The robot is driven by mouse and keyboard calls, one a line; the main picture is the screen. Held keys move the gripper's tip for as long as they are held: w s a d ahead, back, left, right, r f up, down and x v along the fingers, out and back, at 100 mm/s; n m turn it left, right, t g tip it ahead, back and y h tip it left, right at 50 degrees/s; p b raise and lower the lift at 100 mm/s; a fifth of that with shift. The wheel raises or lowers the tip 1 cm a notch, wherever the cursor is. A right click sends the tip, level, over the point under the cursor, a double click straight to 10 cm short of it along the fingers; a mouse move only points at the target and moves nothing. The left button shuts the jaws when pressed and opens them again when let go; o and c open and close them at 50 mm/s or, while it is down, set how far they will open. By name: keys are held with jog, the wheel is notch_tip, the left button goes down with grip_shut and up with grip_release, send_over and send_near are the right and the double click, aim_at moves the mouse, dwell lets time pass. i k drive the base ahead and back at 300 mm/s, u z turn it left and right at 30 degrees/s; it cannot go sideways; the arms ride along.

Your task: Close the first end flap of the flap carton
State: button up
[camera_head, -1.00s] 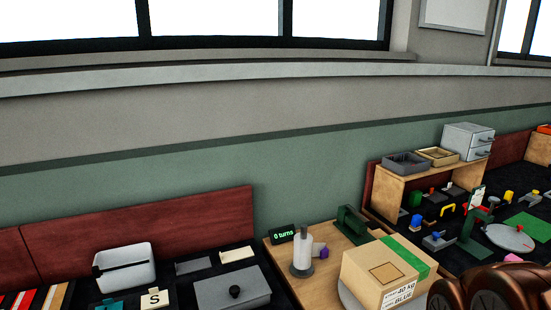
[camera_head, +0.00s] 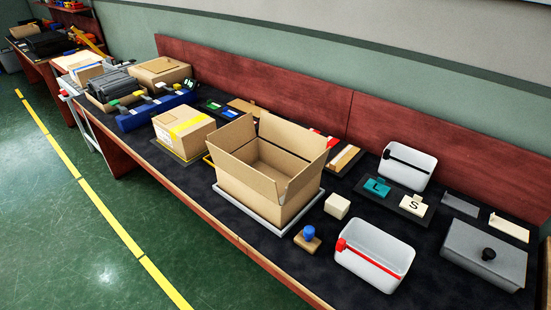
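The flap carton (camera_head: 243,183) is an open brown cardboard box on a light grey tray or base (camera_head: 287,230), near the middle of the dark bench. Its flaps stand up and lean outward. The inside of the carton looks empty. My gripper is not in view.
White bins (camera_head: 374,252) stand right of the carton, with a small cream cube (camera_head: 337,206) and a blue-knobbed block (camera_head: 308,238) between. A taped carton (camera_head: 184,131) stands to its left. The green floor (camera_head: 60,225) in front is clear.

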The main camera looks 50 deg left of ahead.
aim_at(302, 178)
jog(key=u, duration=1.75)
jog(key=k, duration=0.55)
jog(key=u, duration=1.05)
jog(key=i, duration=1.2)
jog(key=z, duration=0.6)
jog(key=i, duration=0.5)
jog(key=z, duration=0.5)
